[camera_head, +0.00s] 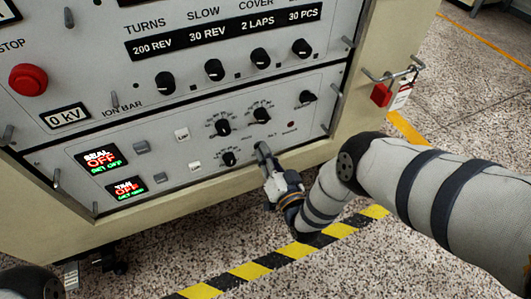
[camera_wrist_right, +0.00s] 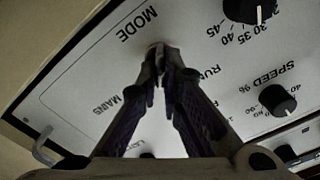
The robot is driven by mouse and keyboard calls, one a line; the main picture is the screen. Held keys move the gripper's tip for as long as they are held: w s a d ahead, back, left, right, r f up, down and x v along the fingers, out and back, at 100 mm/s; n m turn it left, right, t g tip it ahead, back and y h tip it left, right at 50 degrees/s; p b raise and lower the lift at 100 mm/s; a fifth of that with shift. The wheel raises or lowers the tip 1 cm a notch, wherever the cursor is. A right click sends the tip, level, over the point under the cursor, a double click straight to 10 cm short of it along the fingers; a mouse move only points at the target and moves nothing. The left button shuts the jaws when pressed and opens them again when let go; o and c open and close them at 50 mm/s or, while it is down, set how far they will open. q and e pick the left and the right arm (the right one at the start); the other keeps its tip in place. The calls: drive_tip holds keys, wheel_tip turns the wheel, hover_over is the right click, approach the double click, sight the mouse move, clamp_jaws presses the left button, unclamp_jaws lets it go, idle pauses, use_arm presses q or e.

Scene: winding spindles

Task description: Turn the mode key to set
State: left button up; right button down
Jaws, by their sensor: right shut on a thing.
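The mode key is at the lower panel of the machine, and my right gripper (camera_head: 263,150) is at it. The right wrist view shows the gripper's fingers (camera_wrist_right: 161,65) closed together on the key, just below the printed MODE label (camera_wrist_right: 138,24). The fingertips hide nearly all of the key, so its angle cannot be told. The RUN lettering beside it is partly covered by a finger. The lower panel (camera_head: 255,105) carries the key to the right of the small knobs. My left gripper does not show.
Black knobs (camera_head: 223,127) sit close to the left of and above my right gripper. A speed knob (camera_wrist_right: 278,100) shows in the wrist view. Metal handles (camera_head: 326,130) stick out at the panel edges. A red padlock (camera_head: 381,95) with a tag hangs at the cabinet's right side.

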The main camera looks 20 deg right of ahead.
drive_tip(key=shift+f+m, duration=0.1)
drive_tip(key=shift+m, duration=0.8)
drive_tip(key=c, duration=1.8)
unclamp_jaws()
drive_tip(key=shift+o, duration=0.2)
drive_tip(key=s, duration=1.2)
drive_tip(key=shift+d, duration=0.25)
